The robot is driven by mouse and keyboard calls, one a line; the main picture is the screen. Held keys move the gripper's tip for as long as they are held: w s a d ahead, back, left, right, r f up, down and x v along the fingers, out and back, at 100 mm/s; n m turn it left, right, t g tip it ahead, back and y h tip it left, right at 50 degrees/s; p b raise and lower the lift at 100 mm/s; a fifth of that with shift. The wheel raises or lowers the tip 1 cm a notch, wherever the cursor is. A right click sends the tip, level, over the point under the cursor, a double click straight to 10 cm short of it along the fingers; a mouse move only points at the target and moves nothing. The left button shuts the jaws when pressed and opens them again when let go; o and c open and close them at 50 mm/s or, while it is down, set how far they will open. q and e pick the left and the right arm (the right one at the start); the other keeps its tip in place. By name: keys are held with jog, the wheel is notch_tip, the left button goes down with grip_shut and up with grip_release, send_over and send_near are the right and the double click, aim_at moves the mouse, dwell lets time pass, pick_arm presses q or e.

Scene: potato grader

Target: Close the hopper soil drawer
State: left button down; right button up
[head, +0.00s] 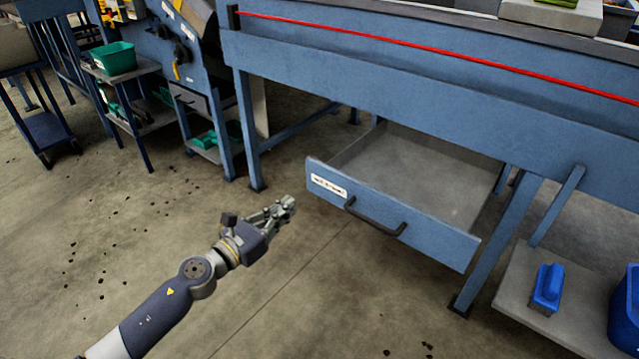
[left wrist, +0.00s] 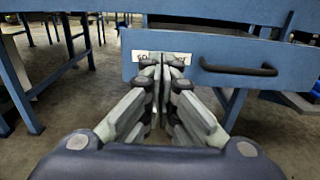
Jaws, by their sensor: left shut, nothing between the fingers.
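The soil drawer (head: 392,217) is blue, with a white label and a dark bar handle (head: 375,216) on its front. It stands pulled out under the blue hopper frame, and its grey inside shows from above. My left gripper (head: 287,204) is shut and empty, to the left of the drawer front in the head view. In the left wrist view the shut fingertips (left wrist: 162,58) point at the drawer front (left wrist: 225,58) and overlap its label, left of the handle (left wrist: 238,69). I cannot tell whether they touch it. My right gripper is not in view.
Blue hopper legs (head: 497,240) stand on both sides of the drawer. A low grey shelf (head: 530,317) at the right holds a blue brush (head: 547,287) and a blue bin (head: 625,310). A green bin (head: 114,58) stands far left. The floor before the drawer is clear.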

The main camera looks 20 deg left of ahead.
pick_arm(q)
send_near(327, 176)
jog(key=x, duration=0.5)
jog(key=shift+w+d, duration=0.15)
jog(key=shift+w, duration=0.15)
jog(key=shift+w+d+f, duration=0.1)
jog(key=shift+w+d, duration=0.1)
jog(key=shift+w, duration=0.45)
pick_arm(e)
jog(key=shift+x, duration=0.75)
pick_arm(q)
jog(key=shift+w, duration=0.1)
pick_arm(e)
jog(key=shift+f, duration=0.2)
